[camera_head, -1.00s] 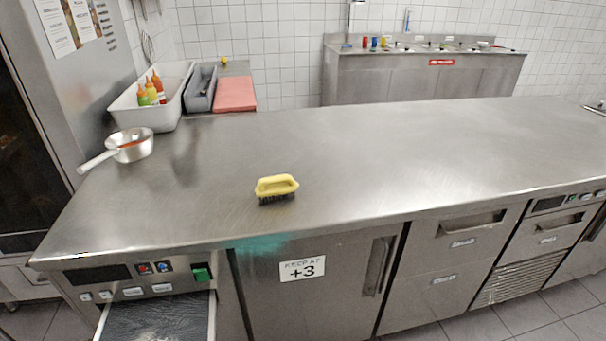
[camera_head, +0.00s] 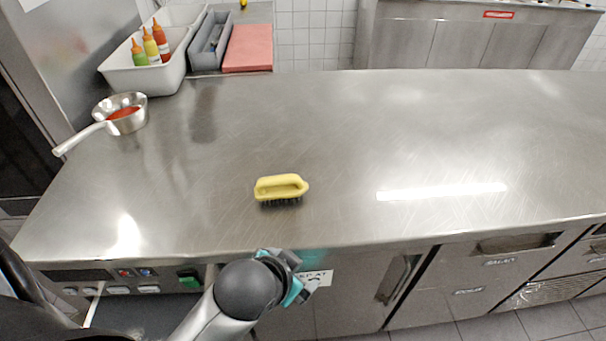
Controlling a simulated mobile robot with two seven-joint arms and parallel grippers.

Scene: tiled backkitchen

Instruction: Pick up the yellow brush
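The yellow brush (camera_head: 281,187) has a yellow handle and dark bristles. It sits bristles down on the steel counter (camera_head: 330,140), left of the picture's middle and near the front edge. An arm of mine comes in from the lower left, so it is my left one. Its gripper (camera_head: 292,283) is in front of the counter's front edge, below and apart from the brush. Its fingers are partly hidden by the wrist, and I cannot tell whether they are open or shut. My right gripper is not in view.
A saucepan (camera_head: 119,113) with red content stands at the counter's left. Behind it are a white bin (camera_head: 170,75) with sauce bottles, a grey tray (camera_head: 208,42) and a red board (camera_head: 248,48). An open drawer (camera_head: 150,318) juts out at lower left. The counter around the brush is clear.

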